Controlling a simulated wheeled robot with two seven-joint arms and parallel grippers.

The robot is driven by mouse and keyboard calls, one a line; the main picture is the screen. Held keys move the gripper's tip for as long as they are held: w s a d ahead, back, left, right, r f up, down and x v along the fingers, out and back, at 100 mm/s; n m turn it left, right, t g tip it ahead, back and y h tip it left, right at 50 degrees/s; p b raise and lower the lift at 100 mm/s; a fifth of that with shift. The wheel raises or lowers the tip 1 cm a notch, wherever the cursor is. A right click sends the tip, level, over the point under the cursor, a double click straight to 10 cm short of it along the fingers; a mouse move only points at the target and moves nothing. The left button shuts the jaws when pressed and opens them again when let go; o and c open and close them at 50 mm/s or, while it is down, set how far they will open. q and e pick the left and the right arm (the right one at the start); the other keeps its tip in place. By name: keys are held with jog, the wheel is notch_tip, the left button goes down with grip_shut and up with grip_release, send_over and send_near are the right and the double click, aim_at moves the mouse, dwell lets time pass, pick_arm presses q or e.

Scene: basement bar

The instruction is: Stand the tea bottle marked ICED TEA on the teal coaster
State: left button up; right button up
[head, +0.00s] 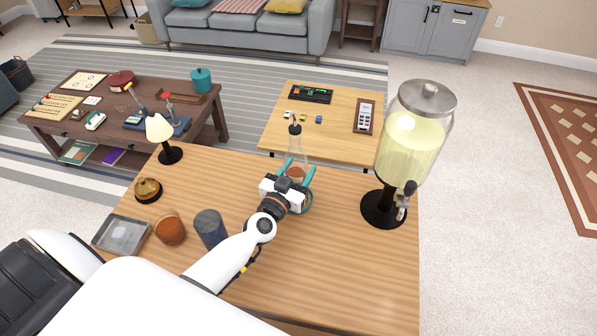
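A clear glass bottle (297,148) with a dark spout and amber liquid low inside stands upright near the back edge of the wooden counter. No ICED TEA lettering is readable on it. My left gripper (298,170) reaches it from the front, with teal fingers on either side of the glass. Whether the fingers press on it is not clear. A teal curved edge (310,203) shows just right of the gripper body; it may be the coaster, mostly hidden by the gripper. My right gripper is not in view.
A drink dispenser (408,145) stands at the counter's right. A dark blue cylinder (210,228), amber glass (170,229), grey tray (121,234), brass bell (148,190) and small lamp (161,137) stand at left. The counter's front right (350,270) is clear.

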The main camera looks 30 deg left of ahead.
pick_arm(q)
jog(key=o, duration=1.1)
jog(key=shift+f, duration=0.1)
jog(key=shift+c, duration=0.2)
jog(key=o, duration=0.4)
jog(key=shift+o, duration=0.2)
jog(key=shift+s, duration=0.2)
jog(key=s+b, duration=0.1)
jog(key=s, duration=1)
jog(key=shift+s+r, duration=0.2)
jog(key=shift+s, duration=0.15)
jog(key=shift+d+f, duration=0.1)
